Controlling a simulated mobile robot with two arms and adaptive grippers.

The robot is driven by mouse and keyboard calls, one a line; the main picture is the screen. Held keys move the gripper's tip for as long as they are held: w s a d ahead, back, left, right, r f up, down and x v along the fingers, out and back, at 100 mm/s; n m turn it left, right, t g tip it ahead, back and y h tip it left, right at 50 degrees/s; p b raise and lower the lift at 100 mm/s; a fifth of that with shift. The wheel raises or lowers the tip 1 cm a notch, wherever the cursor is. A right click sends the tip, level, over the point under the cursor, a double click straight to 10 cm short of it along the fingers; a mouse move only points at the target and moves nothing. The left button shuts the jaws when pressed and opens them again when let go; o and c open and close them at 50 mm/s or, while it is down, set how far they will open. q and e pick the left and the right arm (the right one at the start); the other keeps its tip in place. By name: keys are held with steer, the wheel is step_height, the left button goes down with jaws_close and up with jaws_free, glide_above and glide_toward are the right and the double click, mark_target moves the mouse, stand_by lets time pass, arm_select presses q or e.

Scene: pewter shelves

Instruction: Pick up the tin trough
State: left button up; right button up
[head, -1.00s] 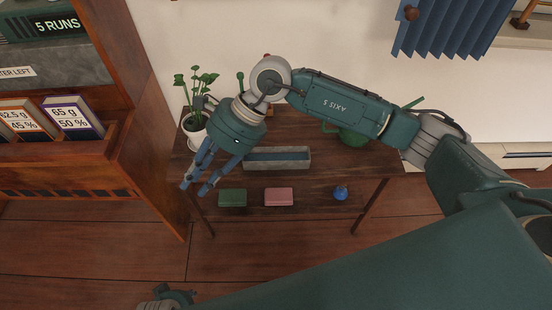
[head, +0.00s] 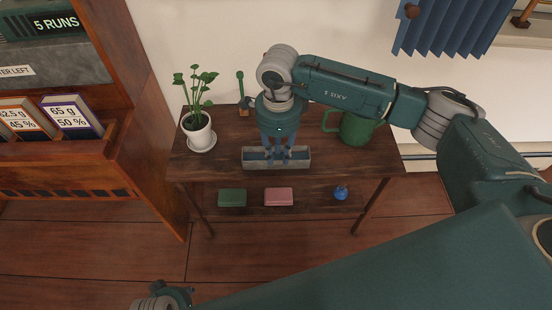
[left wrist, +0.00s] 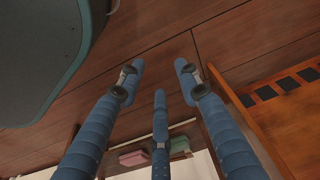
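The tin trough (head: 303,158), a long grey open box with a bluish inside, stands on the top of the dark wooden table in the head view. My right gripper (head: 277,160) is over it, pointing down. Its blue fingers reach to the trough's middle and cover part of its inside. The fingers look apart; no grip on the trough shows. My left gripper (left wrist: 160,78) is in the left wrist view, its blue fingers spread and empty, with the wooden floor beyond them.
A potted plant (head: 197,130) stands left of the trough, and a green mug-like vessel (head: 356,128) to its right. A green box (head: 232,197), a pink box (head: 279,197) and a blue flask (head: 341,192) are on the lower shelf. A wooden cabinet (head: 150,140) rises at the left.

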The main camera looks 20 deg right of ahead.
mark_target(278, 162)
step_height(278, 162, down, 4)
steer(key=c, duration=0.5)
arm_select(q)
steer(key=shift+w+r, duration=0.25)
steer(key=shift+r, duration=0.55)
arm_select(e)
jaws_close()
arm_select(q)
steer(key=shift+s+f, duration=0.1)
steer(key=shift+s, duration=0.05)
